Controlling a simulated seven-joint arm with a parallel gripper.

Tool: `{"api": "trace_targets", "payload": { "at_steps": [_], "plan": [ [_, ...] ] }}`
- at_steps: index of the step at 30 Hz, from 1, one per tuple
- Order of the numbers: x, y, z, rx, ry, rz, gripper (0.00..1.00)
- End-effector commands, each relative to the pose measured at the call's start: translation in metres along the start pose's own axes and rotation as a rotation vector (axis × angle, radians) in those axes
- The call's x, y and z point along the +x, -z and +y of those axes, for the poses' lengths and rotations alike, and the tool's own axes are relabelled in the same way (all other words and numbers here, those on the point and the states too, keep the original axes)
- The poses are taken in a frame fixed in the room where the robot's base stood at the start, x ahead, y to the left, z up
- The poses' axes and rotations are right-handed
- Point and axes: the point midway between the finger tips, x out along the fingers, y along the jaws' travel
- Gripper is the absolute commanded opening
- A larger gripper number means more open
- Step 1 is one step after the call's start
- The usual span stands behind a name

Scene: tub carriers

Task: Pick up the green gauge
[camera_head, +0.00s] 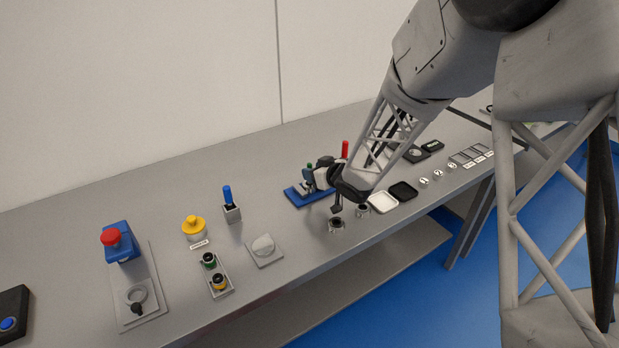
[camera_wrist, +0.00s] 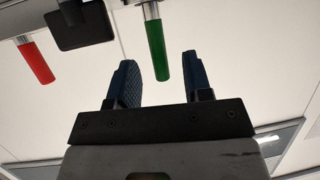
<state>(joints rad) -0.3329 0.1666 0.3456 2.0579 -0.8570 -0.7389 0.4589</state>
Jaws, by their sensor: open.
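The green gauge shows in the wrist view as a green handle (camera_wrist: 156,50) on a thin metal stem that runs up out of the frame. My gripper (camera_wrist: 159,72) is open, with one finger on each side of the line of the green handle and visible gaps on both sides. Nothing is held. I cannot tell how far the handle reaches between the fingers. In the head view my gripper (camera_head: 322,177) is over a blue stand (camera_head: 292,196) on the bench. A small green part (camera_head: 309,166) shows beside the fingers; the rest is hidden.
A red handle (camera_wrist: 36,62) stands left of the green one in the wrist view; it also shows in the head view (camera_head: 345,149). A dark block (camera_wrist: 80,25) lies between them.

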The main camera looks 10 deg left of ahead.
Motion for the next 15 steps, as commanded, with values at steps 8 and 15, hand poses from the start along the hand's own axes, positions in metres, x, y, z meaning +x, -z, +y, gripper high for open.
{"api": "trace_targets", "payload": {
  "at_steps": [8, 15],
  "plan": [
    [0.024, 0.001, 0.000, 0.001, 0.000, 0.001, 0.46],
    [0.028, 0.001, 0.000, 0.000, 0.000, 0.001, 0.46]
  ]
}}
